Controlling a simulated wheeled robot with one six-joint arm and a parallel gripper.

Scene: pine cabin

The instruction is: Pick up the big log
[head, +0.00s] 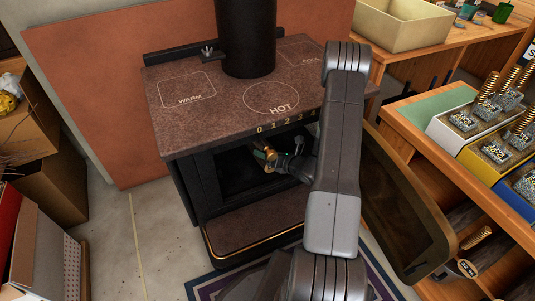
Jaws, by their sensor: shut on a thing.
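My gripper (268,158) is in front of the dark firebox opening of the stove (225,90), below the number scale. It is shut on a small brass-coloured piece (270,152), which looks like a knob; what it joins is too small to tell. No log shows clearly in the jaws. Dark, rounded, log-like things (462,216) lie in the shelf at the lower right, partly hidden by the open stove door (408,205). I cannot tell whether one is the big log.
The stove top bears the words WARM, HOT and COOL around a black flue pipe (247,35). The open door stands right of my arm, close to the wooden shelving. Trays of tagged blocks with coil handles (480,125) stand on the right. Boxes (45,165) stand left; floor between is clear.

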